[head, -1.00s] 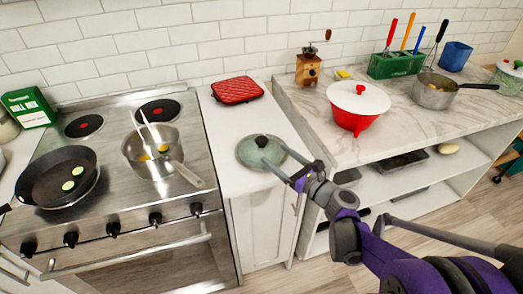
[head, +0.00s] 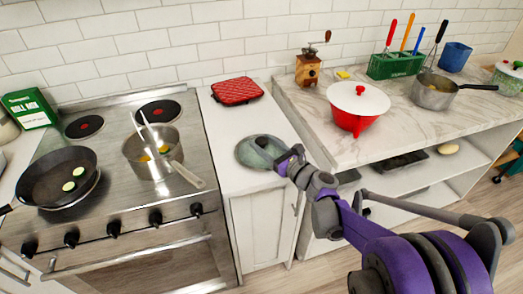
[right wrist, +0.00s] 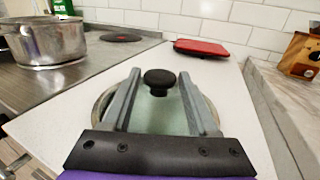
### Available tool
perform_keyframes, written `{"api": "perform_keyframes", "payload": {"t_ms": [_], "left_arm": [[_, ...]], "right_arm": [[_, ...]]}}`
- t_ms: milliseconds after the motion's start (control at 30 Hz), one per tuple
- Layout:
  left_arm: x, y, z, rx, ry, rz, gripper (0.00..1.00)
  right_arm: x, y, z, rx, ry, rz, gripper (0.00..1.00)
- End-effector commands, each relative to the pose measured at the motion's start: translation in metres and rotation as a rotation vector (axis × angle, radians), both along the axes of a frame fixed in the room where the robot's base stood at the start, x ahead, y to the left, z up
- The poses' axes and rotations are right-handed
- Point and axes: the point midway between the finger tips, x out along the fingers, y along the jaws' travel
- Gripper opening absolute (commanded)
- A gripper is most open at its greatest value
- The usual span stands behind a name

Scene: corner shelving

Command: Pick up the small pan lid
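The small pan lid (head: 248,153) is a round greenish glass disc with a metal rim. It lies flat on the white counter right of the stove. In the right wrist view its black knob (right wrist: 159,80) stands between the far ends of my right gripper's two fingers. My right gripper (right wrist: 158,92) is open, with a gap on each side of the knob, low over the lid. In the head view the gripper (head: 266,145) and wrist hide the lid's right part and the knob. My left gripper is not in view.
A red quilted pad (head: 237,91) lies behind the lid. A saucepan (head: 152,153) and a frying pan (head: 58,176) stand on the stove. The higher marble counter (head: 310,110) to the right holds a red pot (head: 352,119) and a wooden grinder (head: 309,70).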

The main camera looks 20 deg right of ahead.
Motion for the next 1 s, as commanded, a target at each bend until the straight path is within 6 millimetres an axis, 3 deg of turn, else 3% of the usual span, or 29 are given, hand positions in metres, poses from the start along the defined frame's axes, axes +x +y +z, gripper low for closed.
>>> {"api": "perform_keyframes", "payload": {"t_ms": [33,300,733,1000], "left_arm": [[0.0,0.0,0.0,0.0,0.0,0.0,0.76],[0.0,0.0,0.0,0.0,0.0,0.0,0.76],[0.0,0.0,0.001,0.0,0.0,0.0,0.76],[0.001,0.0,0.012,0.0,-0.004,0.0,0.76]], "right_arm": [[0.0,0.0,0.0,0.0,0.0,0.0,0.49],[0.0,0.0,0.0,0.0,0.0,0.0,0.0],[0.0,0.0,0.006,0.001,-0.001,0.0,0.0],[-0.001,0.0,0.056,0.001,-0.001,0.0,0.0]]}}
